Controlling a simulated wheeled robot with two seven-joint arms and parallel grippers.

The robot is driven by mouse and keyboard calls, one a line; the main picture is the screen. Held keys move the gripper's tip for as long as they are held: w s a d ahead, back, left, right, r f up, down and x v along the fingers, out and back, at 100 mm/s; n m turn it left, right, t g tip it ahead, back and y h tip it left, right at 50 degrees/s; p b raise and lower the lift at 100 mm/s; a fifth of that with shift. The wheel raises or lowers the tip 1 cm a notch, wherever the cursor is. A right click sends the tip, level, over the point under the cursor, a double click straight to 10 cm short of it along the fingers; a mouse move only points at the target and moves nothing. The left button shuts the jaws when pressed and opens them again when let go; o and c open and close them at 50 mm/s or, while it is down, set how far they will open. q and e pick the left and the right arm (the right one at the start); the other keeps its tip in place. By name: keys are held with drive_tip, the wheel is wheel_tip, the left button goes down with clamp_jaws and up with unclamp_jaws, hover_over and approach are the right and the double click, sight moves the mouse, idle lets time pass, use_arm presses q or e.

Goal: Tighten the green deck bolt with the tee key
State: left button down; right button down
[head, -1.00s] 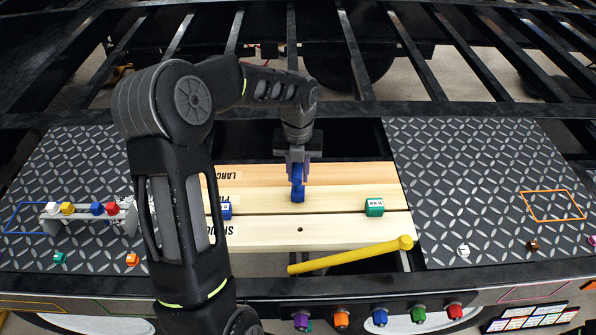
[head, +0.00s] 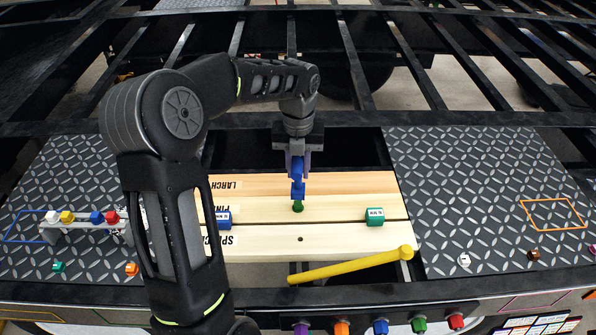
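My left gripper (head: 298,150) is above the middle of the wooden planks, shut on the blue tee key (head: 298,180), which points down. The green deck bolt (head: 298,207) stands in the middle plank (head: 340,203) just below the key's tip. The tip shows at or a little above the bolt's head; I cannot tell whether they touch. My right gripper is not in view.
A blue block (head: 223,219) and a green block (head: 374,216) sit on the planks. A yellow bar with a round end (head: 350,268) lies in front. A rack (head: 85,224) with coloured pieces stands on the left tread plate. Coloured knobs line the front edge.

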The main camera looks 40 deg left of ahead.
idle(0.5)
use_arm(q)
drive_tip(key=shift+w+d+r, duration=0.25)
drive_tip(key=shift+d+r, duration=0.05)
drive_tip(key=shift+w+d+r, duration=0.1)
drive_tip(key=shift+r, duration=0.15)
drive_tip(key=n, duration=0.3)
drive_tip(key=shift+r, duration=0.25)
drive_tip(key=n, duration=0.5)
drive_tip(key=shift+r, duration=0.2)
drive_tip(key=n, duration=0.4)
drive_tip(key=a+n, duration=0.1)
drive_tip(key=n, duration=0.2)
drive_tip(key=shift+s+r, duration=0.1)
drive_tip(key=shift+s, duration=0.15)
drive_tip(key=n, duration=0.5)
